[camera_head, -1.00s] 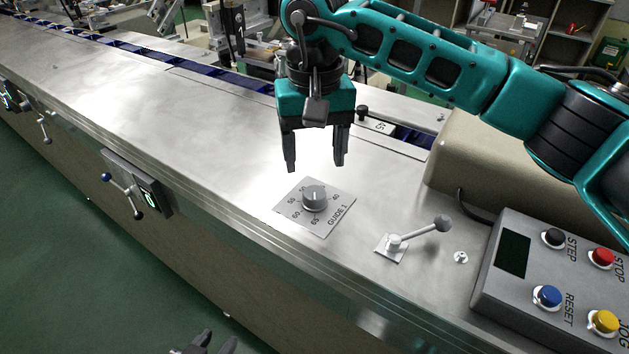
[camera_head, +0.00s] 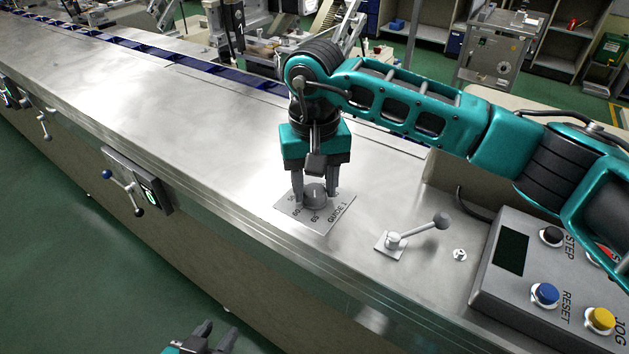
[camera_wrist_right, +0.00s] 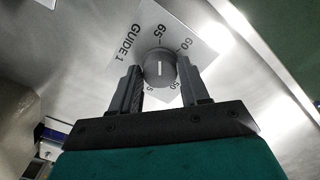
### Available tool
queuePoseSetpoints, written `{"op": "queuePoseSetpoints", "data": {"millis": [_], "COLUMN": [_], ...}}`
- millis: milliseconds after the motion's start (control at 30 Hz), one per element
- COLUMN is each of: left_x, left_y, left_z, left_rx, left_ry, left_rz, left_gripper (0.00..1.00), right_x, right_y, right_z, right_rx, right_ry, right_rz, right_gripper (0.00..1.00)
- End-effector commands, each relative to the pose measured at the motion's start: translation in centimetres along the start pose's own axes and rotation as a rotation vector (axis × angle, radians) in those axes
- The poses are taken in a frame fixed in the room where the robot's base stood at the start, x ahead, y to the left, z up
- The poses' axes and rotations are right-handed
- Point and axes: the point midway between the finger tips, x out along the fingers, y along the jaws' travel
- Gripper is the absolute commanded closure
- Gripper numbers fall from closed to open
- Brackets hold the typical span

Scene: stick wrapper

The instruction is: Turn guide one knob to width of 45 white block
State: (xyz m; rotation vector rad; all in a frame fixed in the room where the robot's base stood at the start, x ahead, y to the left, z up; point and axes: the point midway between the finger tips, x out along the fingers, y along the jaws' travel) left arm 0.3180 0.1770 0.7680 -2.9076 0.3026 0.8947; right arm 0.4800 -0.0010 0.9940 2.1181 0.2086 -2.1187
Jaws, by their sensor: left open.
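The grey guide one knob (camera_head: 315,193) sits on a square plate labelled GUIDE 1 (camera_head: 335,214) with numbers around it. My right gripper (camera_head: 312,201) is lowered over the knob, pointing down, one finger on each side. In the right wrist view the knob (camera_wrist_right: 158,68) stands between the fingers of the right gripper (camera_wrist_right: 158,66), with small gaps showing, so it is open around the knob. A white line marks the knob's top; its exact reading is unclear. My left gripper (camera_head: 209,340) is open and empty at the bottom edge. No white block is visible now; my right arm covers part of the conveyor.
A small lever with a ball end (camera_head: 420,234) stands right of the plate. A control box (camera_head: 540,275) with coloured buttons is at the right. A crank handle (camera_head: 124,190) is on the machine's front side. The metal top left of the plate is clear.

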Motion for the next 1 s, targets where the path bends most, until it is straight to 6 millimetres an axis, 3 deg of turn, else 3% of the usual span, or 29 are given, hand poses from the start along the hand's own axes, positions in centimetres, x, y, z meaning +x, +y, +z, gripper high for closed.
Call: {"op": "queuePoseSetpoints", "data": {"millis": [367,667,1000], "left_x": [-0.1,0.0,1.2], "left_y": [0.0,0.1,0.1], "left_z": [0.1,0.8,2.5], "left_rx": [-0.001,-0.002,-0.002], "left_ry": [-0.002,-0.008,-0.008], "left_rz": [0.000,0.001,0.001], "left_gripper": [0.57,0.57,0.57], "right_x": [-0.1,0.0,0.2], "right_y": [0.0,0.0,0.1], "right_z": [0.0,0.0,-0.1], "right_rx": [0.000,0.039,0.262], "right_ry": [0.000,0.002,0.003], "right_rz": [0.000,0.001,0.001], "right_gripper": [0.91,0.91,0.91]}}
